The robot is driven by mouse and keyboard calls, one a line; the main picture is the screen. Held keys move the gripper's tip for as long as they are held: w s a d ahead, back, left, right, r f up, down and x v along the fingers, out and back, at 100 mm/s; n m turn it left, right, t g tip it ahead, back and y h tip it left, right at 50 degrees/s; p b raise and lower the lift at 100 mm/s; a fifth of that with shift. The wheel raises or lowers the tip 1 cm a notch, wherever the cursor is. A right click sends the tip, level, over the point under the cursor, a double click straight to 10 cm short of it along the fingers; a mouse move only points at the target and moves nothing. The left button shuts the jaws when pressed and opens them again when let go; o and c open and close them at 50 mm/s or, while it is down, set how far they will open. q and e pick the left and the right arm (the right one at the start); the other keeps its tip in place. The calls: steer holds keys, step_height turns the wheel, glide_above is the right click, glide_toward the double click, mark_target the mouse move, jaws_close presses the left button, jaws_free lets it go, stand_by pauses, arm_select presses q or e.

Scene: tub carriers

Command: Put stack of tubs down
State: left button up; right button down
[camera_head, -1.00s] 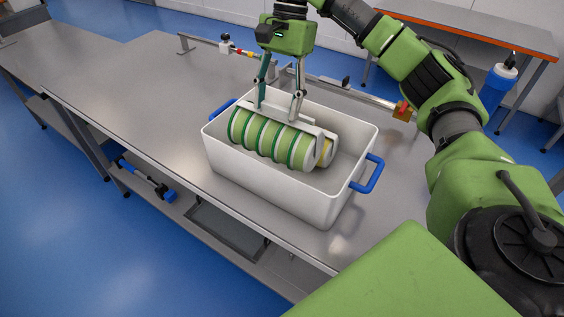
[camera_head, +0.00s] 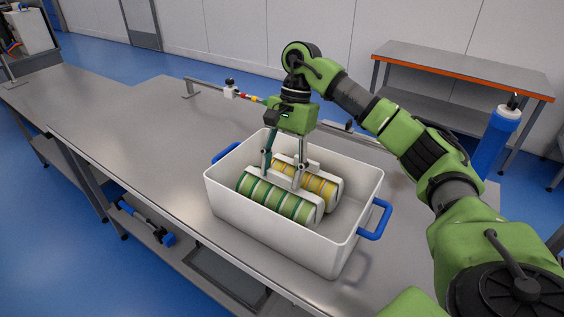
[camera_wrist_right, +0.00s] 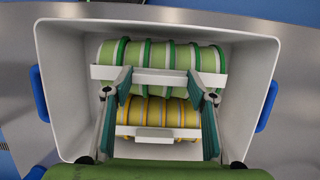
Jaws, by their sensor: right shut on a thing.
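The stack of green tubs (camera_head: 277,203) lies on its side in a white carrier, low inside the white crate (camera_head: 290,240) along its near wall. My right gripper (camera_head: 281,180) is shut on this stack's carrier from above. In the right wrist view the fingers (camera_wrist_right: 158,78) reach the white bar across the green tubs (camera_wrist_right: 175,55). I cannot tell whether the stack touches the crate floor. A stack of yellow tubs (camera_head: 320,187) lies beside it, roughly parallel, partly hidden behind the gripper; it also shows in the right wrist view (camera_wrist_right: 160,110). My left gripper is not in view.
The crate has blue handles (camera_head: 376,219) at both ends and stands on a steel table (camera_head: 130,130). A rail with fittings (camera_head: 205,90) runs along the table's back. The table left of the crate is clear. A blue cylinder (camera_head: 497,138) stands at the right.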

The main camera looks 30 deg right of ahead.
mark_target(282, 183)
steer(key=shift+f+p, duration=0.55)
steer(key=shift+f, duration=1.2)
steer(key=c, duration=0.9)
jaws_free()
steer(key=shift+f, duration=0.15)
steer(key=shift+s, duration=0.1)
